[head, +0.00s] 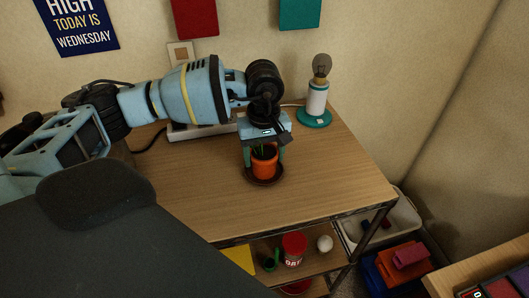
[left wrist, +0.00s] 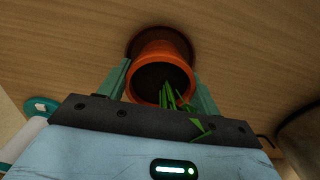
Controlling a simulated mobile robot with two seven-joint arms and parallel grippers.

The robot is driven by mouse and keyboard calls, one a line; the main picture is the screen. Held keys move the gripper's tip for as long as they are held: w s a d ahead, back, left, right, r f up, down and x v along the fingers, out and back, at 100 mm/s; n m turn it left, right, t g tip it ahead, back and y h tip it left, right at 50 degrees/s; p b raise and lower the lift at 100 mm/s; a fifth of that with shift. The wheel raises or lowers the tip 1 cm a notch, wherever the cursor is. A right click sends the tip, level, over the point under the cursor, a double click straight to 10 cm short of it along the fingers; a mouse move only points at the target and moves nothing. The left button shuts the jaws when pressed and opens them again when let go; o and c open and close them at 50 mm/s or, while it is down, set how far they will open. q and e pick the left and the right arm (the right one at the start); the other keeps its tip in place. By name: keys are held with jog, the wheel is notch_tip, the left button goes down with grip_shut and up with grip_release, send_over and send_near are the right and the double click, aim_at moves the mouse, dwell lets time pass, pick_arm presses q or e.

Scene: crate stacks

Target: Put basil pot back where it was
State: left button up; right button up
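The basil pot (head: 264,165) is orange, with dark soil and a few green leaves. It appears upright on a dark brown saucer (head: 265,181) on the wooden table top (head: 330,170). My left gripper (head: 264,158) reaches down from above with one finger on each side of the pot. In the left wrist view the pot (left wrist: 162,53) sits between the two green fingers (left wrist: 162,82), which look close against its sides. Any small gap there is hard to make out. The palm hides part of the leaves. My right gripper is not in view.
A lamp (head: 317,100) with a bare bulb and teal base stands at the back right of the table. A white power strip (head: 200,130) lies behind my arm. Below, a shelf (head: 265,262) holds a red can (head: 294,246) and a white ball (head: 325,244). The table's front is clear.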

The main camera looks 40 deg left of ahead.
aim_at(264, 151)
pick_arm(q)
jog(key=o, duration=0.4)
jog(key=shift+o, duration=0.4)
notch_tip(264, 151, up, 12)
jog(key=shift+r, duration=0.2)
